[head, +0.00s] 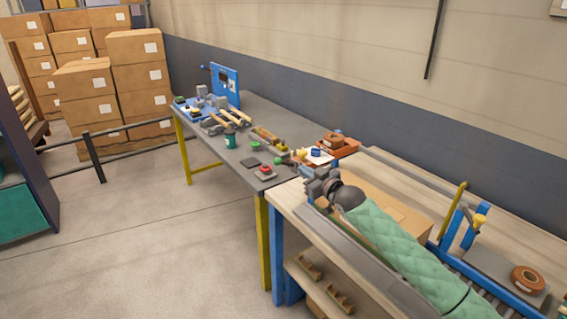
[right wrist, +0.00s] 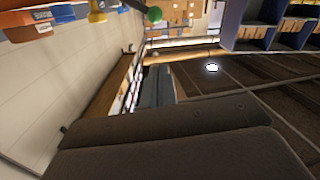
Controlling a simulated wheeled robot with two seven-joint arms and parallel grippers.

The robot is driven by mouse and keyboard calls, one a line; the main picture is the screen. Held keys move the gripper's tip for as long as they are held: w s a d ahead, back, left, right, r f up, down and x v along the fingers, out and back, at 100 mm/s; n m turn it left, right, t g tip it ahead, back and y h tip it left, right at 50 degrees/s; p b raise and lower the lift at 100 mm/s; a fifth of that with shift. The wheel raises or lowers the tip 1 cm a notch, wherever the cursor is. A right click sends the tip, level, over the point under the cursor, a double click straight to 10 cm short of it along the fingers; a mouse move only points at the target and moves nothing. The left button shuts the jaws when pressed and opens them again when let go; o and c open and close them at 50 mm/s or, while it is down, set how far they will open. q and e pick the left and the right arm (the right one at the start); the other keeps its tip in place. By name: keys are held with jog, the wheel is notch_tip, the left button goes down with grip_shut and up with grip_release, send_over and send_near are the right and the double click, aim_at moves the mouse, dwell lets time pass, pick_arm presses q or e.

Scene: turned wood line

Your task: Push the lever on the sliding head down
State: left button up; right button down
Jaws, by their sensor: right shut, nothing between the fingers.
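A blue fixture with grey blocks (head: 205,101) and an upright blue panel (head: 226,84) stands at the far end of the grey table. A thin rod with a small dark knob (head: 203,67) shows beside the panel; it may be the lever, but it is too small to tell. My right gripper (head: 309,172) is shut and empty. It is over the near wooden bench, well short of the fixture. Its arm, in a green quilted sleeve, comes from the lower right. The right wrist view does not show the fixture clearly. My left gripper is not in view.
The grey table (head: 226,162) holds several tools, a dark green cup (head: 230,138) and a red button (head: 265,170). A flat carton (head: 395,211) lies on the bench beside my arm. A blue frame with yellow handles (head: 450,231) stands right.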

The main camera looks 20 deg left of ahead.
aim_at(277, 158)
jog(key=shift+w+f, duration=0.1)
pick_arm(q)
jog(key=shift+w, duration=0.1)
